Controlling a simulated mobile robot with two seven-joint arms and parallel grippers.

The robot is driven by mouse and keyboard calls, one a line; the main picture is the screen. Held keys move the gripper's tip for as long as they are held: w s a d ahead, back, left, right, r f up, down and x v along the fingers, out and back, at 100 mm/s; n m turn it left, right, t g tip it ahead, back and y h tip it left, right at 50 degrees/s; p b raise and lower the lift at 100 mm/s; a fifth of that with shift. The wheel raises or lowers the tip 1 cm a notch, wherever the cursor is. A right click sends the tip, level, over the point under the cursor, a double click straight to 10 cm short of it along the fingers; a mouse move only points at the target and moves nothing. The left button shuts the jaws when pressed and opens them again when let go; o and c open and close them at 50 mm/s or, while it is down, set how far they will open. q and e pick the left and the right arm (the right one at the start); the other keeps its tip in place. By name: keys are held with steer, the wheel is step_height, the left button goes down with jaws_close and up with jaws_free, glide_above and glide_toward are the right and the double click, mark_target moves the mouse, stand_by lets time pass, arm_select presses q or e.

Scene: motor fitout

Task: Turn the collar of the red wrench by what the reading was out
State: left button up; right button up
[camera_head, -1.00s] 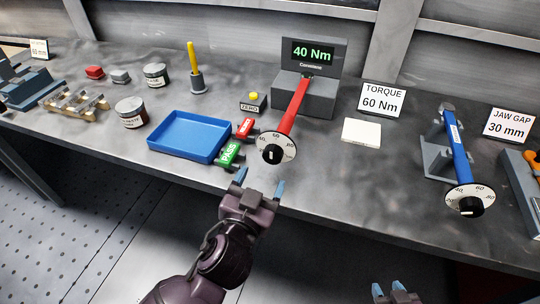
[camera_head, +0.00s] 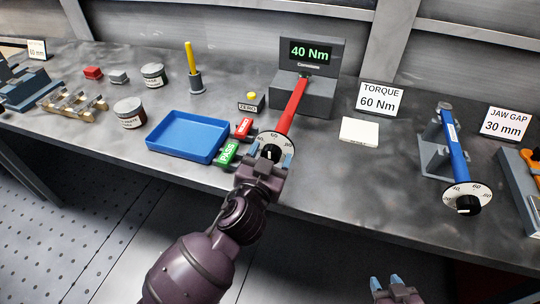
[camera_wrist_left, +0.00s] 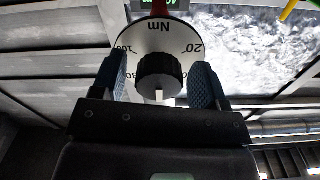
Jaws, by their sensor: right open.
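The red wrench (camera_head: 291,107) runs from the grey tester (camera_head: 304,92), whose display reads 40 Nm, toward the bench's front edge. Its white dial collar (camera_head: 287,143) with a black knob is at the near end. My left gripper (camera_head: 271,153) is at the dial, its fingers apart on either side of the knob. In the left wrist view the black knob (camera_wrist_left: 159,75) sits between the two blue fingers (camera_wrist_left: 163,84), with gaps on both sides. The dial face (camera_wrist_left: 150,37) shows behind it. My right gripper (camera_head: 387,283) is open and empty at the bottom, below the bench edge.
A sign (camera_head: 380,97) reads TORQUE 60 Nm. Green PASS (camera_head: 227,152) and red (camera_head: 243,128) tags lie left of the dial, beside a blue tray (camera_head: 187,137). A blue wrench (camera_head: 453,148) with its own dial stands at right. A white block (camera_head: 359,130) lies between.

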arm_select(q)
steer(key=c, duration=0.8)
arm_select(e)
steer(key=shift+s+f, duration=0.1)
steer(key=shift+s, duration=0.2)
steer(key=shift+w, duration=0.1)
